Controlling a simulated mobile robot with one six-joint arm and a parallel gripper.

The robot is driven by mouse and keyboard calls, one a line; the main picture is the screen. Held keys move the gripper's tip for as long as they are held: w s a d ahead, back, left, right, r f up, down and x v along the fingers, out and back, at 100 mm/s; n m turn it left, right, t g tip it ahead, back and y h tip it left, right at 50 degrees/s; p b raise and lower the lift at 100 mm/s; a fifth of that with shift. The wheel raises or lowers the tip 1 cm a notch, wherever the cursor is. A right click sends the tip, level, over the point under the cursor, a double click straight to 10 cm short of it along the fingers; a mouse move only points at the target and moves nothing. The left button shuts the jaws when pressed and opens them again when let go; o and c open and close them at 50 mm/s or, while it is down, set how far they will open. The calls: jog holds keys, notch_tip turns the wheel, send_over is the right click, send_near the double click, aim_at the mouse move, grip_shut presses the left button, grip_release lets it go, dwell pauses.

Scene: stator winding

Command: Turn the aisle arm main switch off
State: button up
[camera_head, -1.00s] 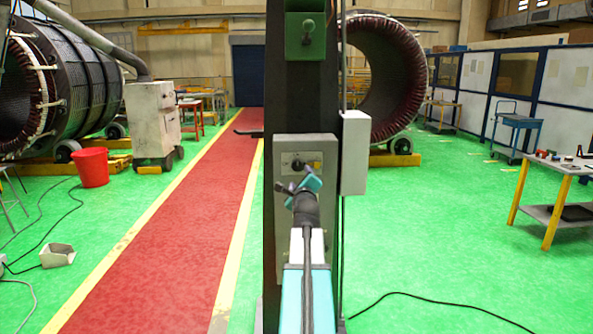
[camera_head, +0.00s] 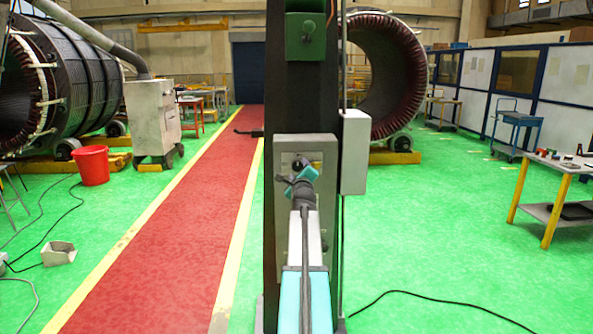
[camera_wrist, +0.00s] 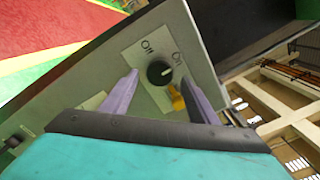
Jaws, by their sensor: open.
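The main switch is a round black knob (camera_wrist: 158,72) on a pale plate on the grey box (camera_head: 325,155) fixed to the dark column. Two labels stand beside the knob in the wrist view; one reads like ON, the other like Off. A small light mark shows on the knob, but its exact setting is hard to tell. My gripper (camera_wrist: 159,78) is open, with one purple finger on each side of the knob. I cannot tell whether they touch it. In the head view my gripper (camera_head: 301,183) covers part of the box front.
A small yellow piece (camera_wrist: 177,97) sits beside the knob, near the right finger. A green box (camera_head: 305,36) is higher on the column, and a pale box (camera_head: 354,152) is on its right side. A red walkway (camera_head: 200,200) runs to the left.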

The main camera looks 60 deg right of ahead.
aim_at(299, 166)
jog(key=shift+x, duration=1.15)
